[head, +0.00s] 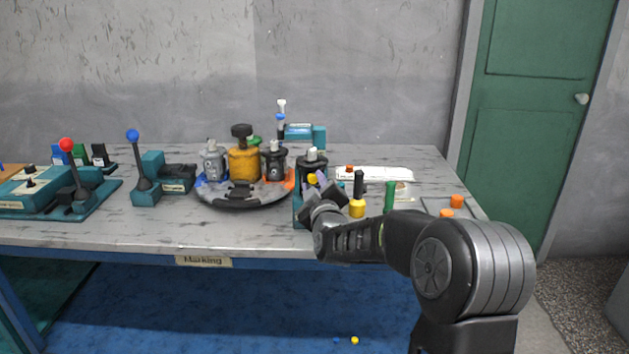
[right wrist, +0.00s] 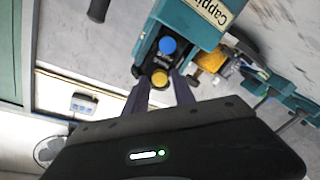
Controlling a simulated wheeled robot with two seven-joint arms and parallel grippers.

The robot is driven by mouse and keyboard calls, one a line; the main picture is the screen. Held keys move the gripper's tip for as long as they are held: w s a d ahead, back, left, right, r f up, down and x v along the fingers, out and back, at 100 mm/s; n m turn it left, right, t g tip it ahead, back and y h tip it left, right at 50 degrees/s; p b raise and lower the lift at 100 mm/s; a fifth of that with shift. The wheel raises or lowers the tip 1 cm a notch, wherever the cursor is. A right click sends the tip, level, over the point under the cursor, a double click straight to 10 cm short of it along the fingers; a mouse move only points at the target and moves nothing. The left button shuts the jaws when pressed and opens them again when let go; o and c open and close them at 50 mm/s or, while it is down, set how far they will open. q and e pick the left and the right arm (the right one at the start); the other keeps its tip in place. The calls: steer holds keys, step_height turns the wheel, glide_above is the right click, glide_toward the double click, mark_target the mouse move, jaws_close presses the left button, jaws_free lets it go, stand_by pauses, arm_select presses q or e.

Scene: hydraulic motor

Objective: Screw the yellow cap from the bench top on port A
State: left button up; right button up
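The yellow cap (head: 312,178) is at the front of the dark motor (head: 312,163), which stands in a teal holder near the bench's front edge. My right gripper (head: 316,187) reaches it from the front. In the right wrist view the yellow cap (right wrist: 158,78) is between the fingertips (right wrist: 160,82), which appear shut on its sides. A blue cap (right wrist: 167,45) is beside it on the same dark body. Whether the yellow cap is threaded onto the port is hidden. My left gripper is not in view.
A turntable (head: 240,201) with several motors and pots stands left of the holder. A yellow-and-black screwdriver-like tool (head: 357,207) and a green one (head: 389,196) stand to the right. Orange pieces (head: 457,201) lie near the right edge. Small yellow (head: 354,340) and blue pieces are below the bench.

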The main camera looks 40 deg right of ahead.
stand_by(0.4)
steer(key=shift+c, duration=0.2)
jaws_close()
stand_by(0.4)
steer(key=shift+f+m+b, duration=0.1)
steer(key=shift+m+b, duration=0.7)
steer(key=shift+b, duration=0.25)
steer(key=m+b, duration=0.3)
steer(key=shift+r+m, duration=0.2)
steer(key=shift+m, duration=0.4)
